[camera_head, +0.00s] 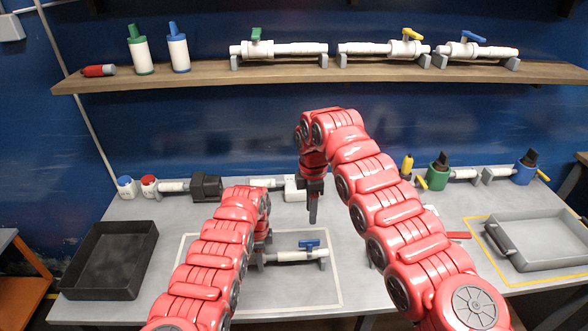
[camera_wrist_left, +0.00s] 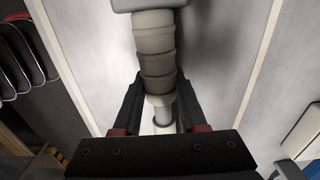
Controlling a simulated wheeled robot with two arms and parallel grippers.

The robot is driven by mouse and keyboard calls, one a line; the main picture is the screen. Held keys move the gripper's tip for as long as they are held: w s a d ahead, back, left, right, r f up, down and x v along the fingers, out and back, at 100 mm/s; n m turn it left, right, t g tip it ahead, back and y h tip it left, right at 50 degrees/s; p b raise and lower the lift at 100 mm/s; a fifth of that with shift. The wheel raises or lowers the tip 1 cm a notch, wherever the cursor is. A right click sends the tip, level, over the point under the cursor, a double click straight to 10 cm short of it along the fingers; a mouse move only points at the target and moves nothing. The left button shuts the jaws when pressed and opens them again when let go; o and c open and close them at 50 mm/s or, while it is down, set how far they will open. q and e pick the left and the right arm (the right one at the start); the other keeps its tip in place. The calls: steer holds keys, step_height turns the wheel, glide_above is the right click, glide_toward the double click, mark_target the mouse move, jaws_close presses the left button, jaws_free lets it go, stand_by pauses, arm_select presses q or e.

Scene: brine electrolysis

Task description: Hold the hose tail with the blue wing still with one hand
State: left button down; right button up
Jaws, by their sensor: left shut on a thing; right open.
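The white hose tail with the blue wing (camera_head: 290,256) lies level inside a pale marked rectangle on the table, its blue wing (camera_head: 309,243) on top near its right end. My left gripper (camera_head: 262,248) is at its left end, partly hidden behind my own arm. In the left wrist view the fingers (camera_wrist_left: 162,112) are shut on the ridged hose tail (camera_wrist_left: 154,62), one on each side. The wing is not clear in that view. My right gripper (camera_head: 313,208) is open and empty, pointing down above and behind the hose tail, apart from it.
A black tray (camera_head: 150,232) stands at the left and a grey tray (camera_head: 550,268) at the right. Several fittings and a dark block (camera_head: 206,187) line the table's back. A wooden shelf (camera_head: 200,80) above carries bottles and valved tubes.

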arm_select(q)
steer(key=shift+c, duration=1.9)
jaws_free()
steer(key=shift+w+d+r, duration=0.1)
steer(key=shift+d+r, duration=0.05)
steer(key=shift+r, duration=0.55)
step_height(320, 180, up, 11)
steer(key=shift+f, duration=0.2)
